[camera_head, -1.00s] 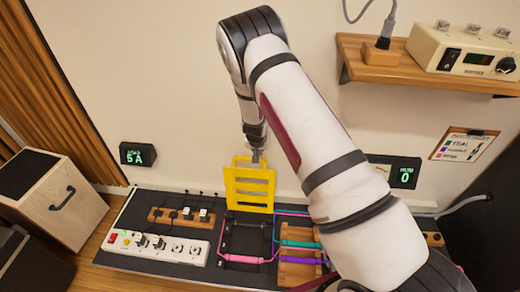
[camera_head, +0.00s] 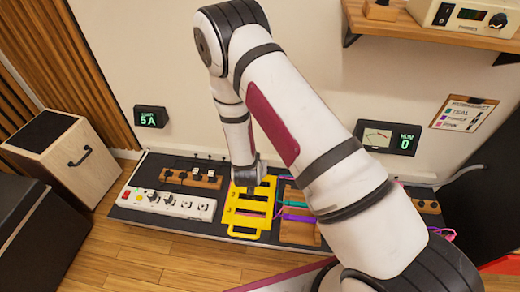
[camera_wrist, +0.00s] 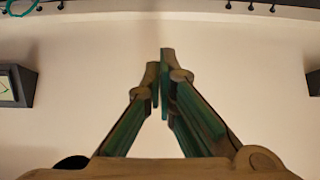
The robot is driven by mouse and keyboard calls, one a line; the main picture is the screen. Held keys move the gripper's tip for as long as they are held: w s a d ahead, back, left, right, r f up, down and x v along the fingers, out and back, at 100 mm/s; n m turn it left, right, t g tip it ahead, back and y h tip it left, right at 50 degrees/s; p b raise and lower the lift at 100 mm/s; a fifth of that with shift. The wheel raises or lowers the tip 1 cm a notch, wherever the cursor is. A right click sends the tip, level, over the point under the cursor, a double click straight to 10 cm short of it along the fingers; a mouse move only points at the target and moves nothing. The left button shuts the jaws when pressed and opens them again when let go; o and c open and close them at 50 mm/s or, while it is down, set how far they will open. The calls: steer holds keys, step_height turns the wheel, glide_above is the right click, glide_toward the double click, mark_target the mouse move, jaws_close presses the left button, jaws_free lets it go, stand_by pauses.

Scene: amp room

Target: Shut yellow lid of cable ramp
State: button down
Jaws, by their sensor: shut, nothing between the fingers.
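The yellow lid (camera_head: 246,238) of the cable ramp lies folded down over the ramp on the black board in the head view. It looks flat or nearly flat; I cannot tell whether it is fully seated. A pink cable end shows beside its right edge. My gripper (camera_head: 246,186) is low at the lid's back edge, partly hidden by my wrist, and I cannot tell whether it touches the lid. In the wrist view my gripper (camera_wrist: 160,62) is shut and empty, with its fingers against a view of bare wall.
A white power strip (camera_head: 165,203) lies left of the lid. A wooden cable block (camera_head: 298,228) with coloured cables stands to its right. A wooden speaker box (camera_head: 68,155) is at the left. Wooden floor is clear in front of the board.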

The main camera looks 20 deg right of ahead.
steer(key=s+a+f+t+b, duration=0.2)
steer(key=s+a+f, duration=0.1)
steer(key=s+f, duration=0.25)
steer(key=b, duration=0.4)
glide_above(252, 238)
steer(key=w+d, duration=0.1)
steer(key=w, duration=0.1)
step_height(252, 238, down, 7)
steer(key=shift+h, duration=0.4)
steer(key=s+f+b, duration=0.1)
steer(key=f+b, duration=0.1)
steer(key=f, duration=0.3)
steer(key=s+a+f+b, duration=0.1)
steer(key=s+f+b, duration=0.1)
steer(key=f, duration=0.3)
steer(key=s+a+f+b, duration=0.1)
steer(key=f+b, duration=0.2)
steer(key=f, duration=0.2)
steer(key=shift+s+f, duration=0.1)
steer(key=shift+s, duration=0.05)
steer(key=shift+a+f+b, duration=0.1)
steer(key=shift+f+b, duration=0.3)
steer(key=shift+f, duration=0.3)
steer(key=shift+s, duration=0.1)
steer(key=shift+f+g, duration=0.1)
steer(key=shift+g, duration=0.2)
